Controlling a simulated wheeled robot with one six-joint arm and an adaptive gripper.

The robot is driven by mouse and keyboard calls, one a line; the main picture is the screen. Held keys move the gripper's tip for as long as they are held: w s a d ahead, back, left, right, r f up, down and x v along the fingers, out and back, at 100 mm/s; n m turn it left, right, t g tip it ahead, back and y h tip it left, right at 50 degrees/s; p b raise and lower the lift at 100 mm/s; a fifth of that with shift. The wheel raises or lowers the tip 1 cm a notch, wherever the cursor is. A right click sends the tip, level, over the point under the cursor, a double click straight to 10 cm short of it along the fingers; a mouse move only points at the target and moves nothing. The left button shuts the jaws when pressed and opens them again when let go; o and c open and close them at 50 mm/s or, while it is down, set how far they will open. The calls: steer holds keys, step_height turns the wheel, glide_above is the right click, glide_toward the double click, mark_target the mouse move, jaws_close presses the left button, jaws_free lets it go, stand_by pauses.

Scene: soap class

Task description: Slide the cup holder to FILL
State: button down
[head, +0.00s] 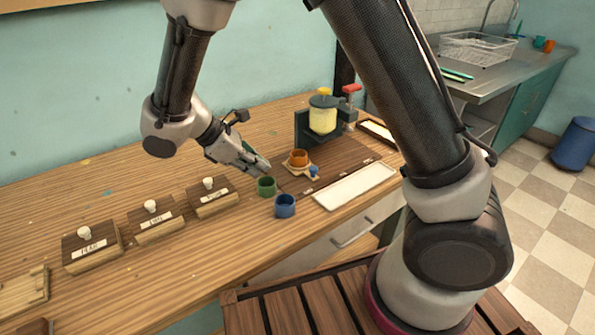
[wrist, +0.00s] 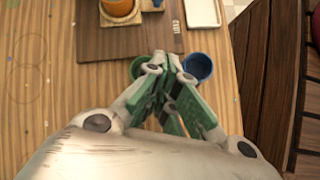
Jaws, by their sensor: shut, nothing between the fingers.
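The cup holder (head: 291,168) is a small light wooden carrier with a blue knob (head: 314,170) on its right side. An orange cup (head: 298,158) stands on it; the cup also shows at the top of the wrist view (wrist: 117,7). The holder sits on a dark brown board (head: 335,165), in front of a dispenser with a yellow tank (head: 322,120). I cannot read a FILL mark on the board. My gripper (head: 265,167) is shut and empty, left of the holder and apart from it, above the green cup (head: 266,187). The closed fingertips also show in the wrist view (wrist: 166,60).
A blue cup (head: 285,206) stands close to the green one, in front of the board. A white tray (head: 355,186) lies along the board's front edge. Several labelled wooden blocks with white knobs (head: 151,206) stand to the left. A red-topped part (head: 351,89) is beside the dispenser.

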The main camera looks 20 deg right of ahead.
steer(key=shift+w+d+r+n, duration=0.25)
steer(key=shift+w+r+n, duration=0.25)
steer(key=shift+n, duration=0.2)
steer(key=shift+d+r+n+h, duration=0.1)
steer(key=shift+r+n+h, duration=0.2)
steer(key=shift+n, duration=0.1)
glide_toward(310, 179)
steer(key=f, duration=0.1)
steer(key=a+f, duration=0.1)
steer(key=shift+s+a+f, duration=0.1)
steer(key=shift+a+f, duration=0.15)
steer(key=shift+f, duration=0.15)
steer(key=d, duration=0.3)
steer(key=shift+w+d+f, duration=0.15)
steer(key=shift+w+f, duration=0.15)
steer(key=shift+f, duration=0.1)
steer(key=shift+w+d, duration=0.1)
steer(key=shift+d, duration=0.35)
